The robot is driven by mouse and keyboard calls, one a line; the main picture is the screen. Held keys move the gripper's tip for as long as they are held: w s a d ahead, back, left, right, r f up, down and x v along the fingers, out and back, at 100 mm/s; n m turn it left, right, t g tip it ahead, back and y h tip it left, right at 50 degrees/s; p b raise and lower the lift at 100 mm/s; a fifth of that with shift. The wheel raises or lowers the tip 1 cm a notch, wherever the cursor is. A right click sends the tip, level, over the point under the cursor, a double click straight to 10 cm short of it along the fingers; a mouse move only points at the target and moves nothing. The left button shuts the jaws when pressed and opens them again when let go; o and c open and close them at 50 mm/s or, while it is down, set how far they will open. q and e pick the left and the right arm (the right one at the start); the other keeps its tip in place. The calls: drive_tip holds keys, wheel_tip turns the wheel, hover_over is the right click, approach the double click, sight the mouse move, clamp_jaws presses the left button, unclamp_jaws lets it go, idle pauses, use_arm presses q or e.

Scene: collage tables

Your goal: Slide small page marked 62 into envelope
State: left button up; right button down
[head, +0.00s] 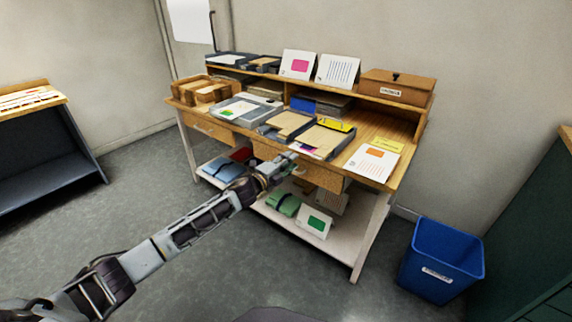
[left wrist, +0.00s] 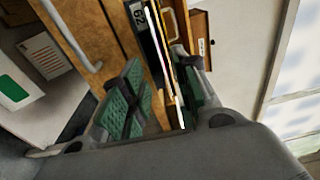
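My left gripper (head: 287,162) is at the desk's front edge, just in front of the grey trays. In the left wrist view its green-padded fingers (left wrist: 158,95) stand apart, with a thin white sheet edge (left wrist: 166,60) between them, near the right-hand finger. In the head view a page with pink and purple (head: 306,149) lies partly showing at the front of the right tray. Tan envelope-like sheets (head: 319,139) lie in that tray. My right gripper is out of view.
The wooden desk (head: 402,127) holds a second tray with a tan sheet (head: 289,123), a white page with an orange block (head: 371,162) and a wooden box (head: 397,87). A lower shelf (head: 335,246) holds folders. A blue bin (head: 441,262) stands right on open floor.

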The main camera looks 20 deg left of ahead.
use_arm(q)
drive_tip(key=shift+v, duration=0.8)
